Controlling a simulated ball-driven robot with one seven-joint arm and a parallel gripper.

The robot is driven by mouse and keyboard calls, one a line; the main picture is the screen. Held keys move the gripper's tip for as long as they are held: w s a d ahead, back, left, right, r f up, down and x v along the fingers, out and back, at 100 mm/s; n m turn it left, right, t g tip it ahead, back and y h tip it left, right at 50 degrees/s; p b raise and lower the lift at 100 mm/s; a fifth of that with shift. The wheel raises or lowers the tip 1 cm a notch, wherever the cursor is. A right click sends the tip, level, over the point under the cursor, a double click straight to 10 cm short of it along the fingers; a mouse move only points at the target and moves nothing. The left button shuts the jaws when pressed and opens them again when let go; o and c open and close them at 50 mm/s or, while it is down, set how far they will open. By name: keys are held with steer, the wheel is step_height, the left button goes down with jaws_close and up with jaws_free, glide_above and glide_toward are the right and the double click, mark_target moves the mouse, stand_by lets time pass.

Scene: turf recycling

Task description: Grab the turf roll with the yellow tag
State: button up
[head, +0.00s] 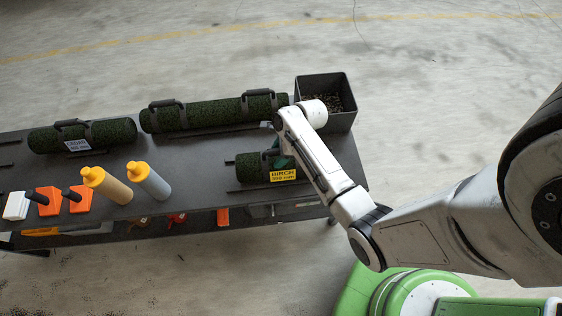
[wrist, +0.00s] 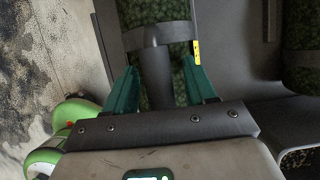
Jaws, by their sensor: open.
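The dark green turf roll with the yellow tag (head: 246,166) lies on the table's right part, below the long roll. Its yellow tag (head: 283,175) reads BIRCH and shows edge-on in the wrist view (wrist: 196,52). My gripper (head: 284,160) is over the roll's right part, where my arm hides some of it. In the wrist view my gripper (wrist: 160,66) is open, its green fingers on either side of the roll's grey handle (wrist: 153,68). I cannot tell whether the fingers touch it.
A long turf roll (head: 212,113) and a white-tagged roll (head: 112,132) lie along the far side of the dark table (head: 200,187). A dark bin (head: 340,121) stands at the right end. Two yellow-capped bottles (head: 115,189) and orange-and-white tools (head: 48,201) are at left.

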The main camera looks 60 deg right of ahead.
steer(key=shift+c, duration=0.3)
jaws_close()
steer(key=shift+s+f, duration=0.15)
steer(key=shift+f, duration=0.05)
stand_by(0.8)
steer(key=shift+r, duration=0.1)
